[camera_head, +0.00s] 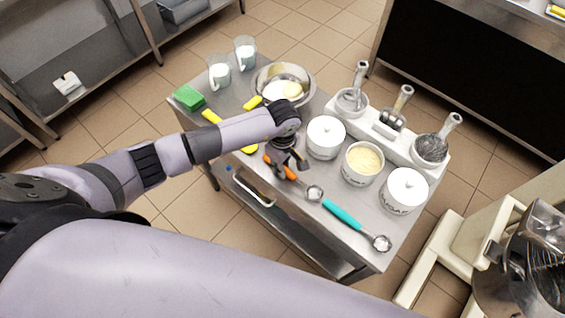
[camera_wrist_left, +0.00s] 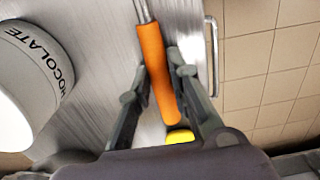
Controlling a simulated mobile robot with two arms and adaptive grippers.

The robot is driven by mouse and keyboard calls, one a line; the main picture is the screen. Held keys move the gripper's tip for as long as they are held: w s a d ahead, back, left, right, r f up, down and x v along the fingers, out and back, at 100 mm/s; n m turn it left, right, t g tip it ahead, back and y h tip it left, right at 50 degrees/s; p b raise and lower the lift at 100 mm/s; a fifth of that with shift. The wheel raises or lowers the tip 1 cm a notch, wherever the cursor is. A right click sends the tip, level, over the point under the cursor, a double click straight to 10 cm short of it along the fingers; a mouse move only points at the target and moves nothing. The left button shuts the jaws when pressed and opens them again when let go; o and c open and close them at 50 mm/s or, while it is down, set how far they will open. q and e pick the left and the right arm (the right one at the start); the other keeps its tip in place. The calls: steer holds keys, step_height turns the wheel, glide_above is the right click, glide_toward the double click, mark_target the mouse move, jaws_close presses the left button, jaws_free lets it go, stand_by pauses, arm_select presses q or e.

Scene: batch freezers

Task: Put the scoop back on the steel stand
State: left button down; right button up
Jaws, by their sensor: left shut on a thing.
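A scoop with an orange handle (camera_head: 290,172) and a round metal bowl (camera_head: 315,193) is at the table's front edge. My left gripper (camera_head: 287,163) is shut on the orange handle. In the left wrist view the handle (camera_wrist_left: 157,70) runs between my two fingers (camera_wrist_left: 160,84), with its metal shaft leaving the top of the picture. I cannot tell whether the scoop touches the tabletop. A long pale stand (camera_head: 385,130), whose material I cannot make out clearly, is at the back right and holds several metal tools upright. My right gripper is not in view.
A teal-handled scoop (camera_head: 342,214) lies at the front right. White tubs (camera_head: 325,138), one with yellow contents (camera_head: 362,160), stand between the front edge and the stand. A steel bowl (camera_head: 305,72), glass jugs (camera_head: 219,73) and a green sponge (camera_head: 188,97) are further left.

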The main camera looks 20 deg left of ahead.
arm_select(q)
steer(key=shift+f, duration=0.2)
steer(key=c, duration=1.9)
jaws_free()
steer(key=o, duration=0.4)
steer(key=shift+r, duration=0.15)
steer(key=shift+w+r, duration=0.1)
steer(key=shift+r, duration=0.1)
steer(key=shift+r+b, duration=1.8)
steer(key=shift+r, duration=4.05)
